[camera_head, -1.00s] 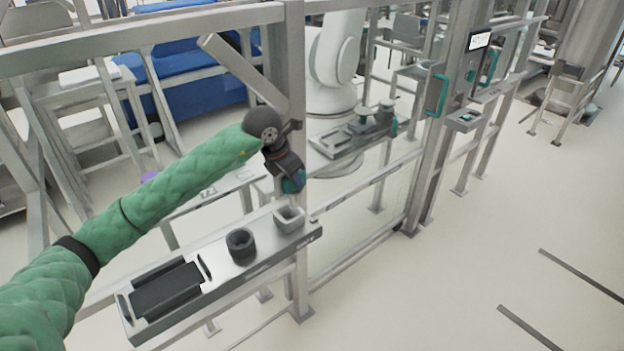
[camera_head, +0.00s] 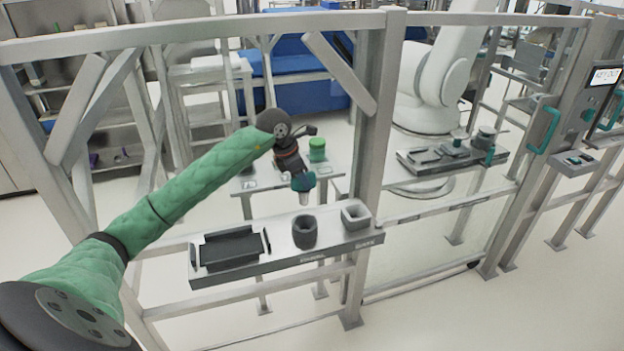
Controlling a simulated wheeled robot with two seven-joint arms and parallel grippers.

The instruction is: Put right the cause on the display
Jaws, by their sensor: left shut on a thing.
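The display (camera_head: 605,76) is at the right edge on a fence post; its text seems to read "KEY OUT", partly cut off. My left gripper (camera_head: 303,183) has teal fingers and is shut on a small grey piece (camera_head: 304,198), mostly hidden by the fingers. It hangs in the air above a shelf (camera_head: 275,262), over or behind a dark round cup (camera_head: 304,232). A light square cup (camera_head: 355,215) stands to the right of it, and a black tray (camera_head: 230,249) lies at the left. My right gripper is not in view.
A fence post (camera_head: 378,120) and top rail (camera_head: 180,32) stand close to my left arm. Behind the fence are a green cylinder (camera_head: 317,149) on a table, a white robot arm (camera_head: 435,75) and a fixture (camera_head: 452,155). A teal door handle (camera_head: 545,130) is at right.

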